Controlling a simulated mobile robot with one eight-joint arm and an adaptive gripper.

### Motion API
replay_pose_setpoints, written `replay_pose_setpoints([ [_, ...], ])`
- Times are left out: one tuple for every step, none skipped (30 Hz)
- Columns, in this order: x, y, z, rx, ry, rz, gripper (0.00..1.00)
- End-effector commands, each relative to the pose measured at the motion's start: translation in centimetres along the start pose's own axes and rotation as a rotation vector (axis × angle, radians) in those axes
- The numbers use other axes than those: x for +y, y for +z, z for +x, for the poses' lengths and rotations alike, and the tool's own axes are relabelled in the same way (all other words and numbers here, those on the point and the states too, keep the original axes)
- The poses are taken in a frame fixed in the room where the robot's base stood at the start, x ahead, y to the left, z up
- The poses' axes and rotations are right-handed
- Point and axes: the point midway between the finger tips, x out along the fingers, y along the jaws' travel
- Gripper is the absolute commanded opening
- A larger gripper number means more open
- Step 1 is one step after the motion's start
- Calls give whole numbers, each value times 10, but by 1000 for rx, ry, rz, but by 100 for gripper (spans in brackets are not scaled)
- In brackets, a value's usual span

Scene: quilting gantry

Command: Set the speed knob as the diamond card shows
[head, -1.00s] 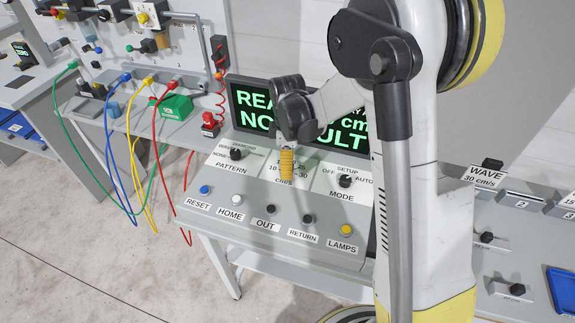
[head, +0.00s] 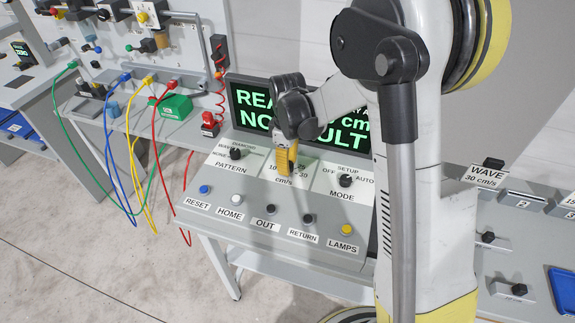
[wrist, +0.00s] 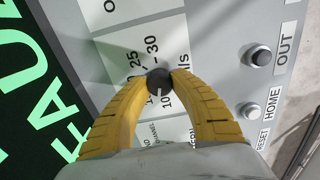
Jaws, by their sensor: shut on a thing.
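My gripper (head: 286,168) reaches down to the middle of the grey control panel, its yellow fingers at the speed dial marked cm/s. In the wrist view my gripper (wrist: 160,84) is shut on the round black speed knob (wrist: 159,77), one finger on each side. A short white mark on the knob points toward the bottom of the wrist view, near the figure 10. The figures 25 and 30 show on the other side; other figures are partly covered. In the head view the fingers hide the knob. I cannot make out a diamond card; a card (head: 486,176) at right reads WAVE 30 cm/s.
The pattern knob (head: 235,153) is left of my gripper and the mode knob (head: 345,180) right. Several push buttons line the panel front, including the lamps button (head: 346,229). A screen (head: 250,105) with green text stands behind, partly covered by my arm.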

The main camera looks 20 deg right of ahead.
Motion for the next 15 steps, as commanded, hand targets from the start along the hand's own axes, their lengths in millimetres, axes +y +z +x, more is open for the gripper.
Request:
replay_pose_setpoints([
  [0,0,1,0,0,42,0],
  [0,0,1,0,0,70,0],
  [0,0,1,0,0,109,0],
  [0,0,1,0,0,137,0],
  [0,0,1,0,0,166,0],
  [0,0,1,0,0,204,0],
  [0,0,1,0,0,233,0],
  [0,0,1,0,0,261,0],
  [0,0,1,0,0,299,0],
  [0,0,1,0,0,328,0],
  [0,0,1,0,0,356,0],
  [0,0,1,0,0,394,0],
  [0,0,1,0,0,423,0],
  [0,0,1,0,0,451,0],
  [1,0,1,0,0,489,0],
])
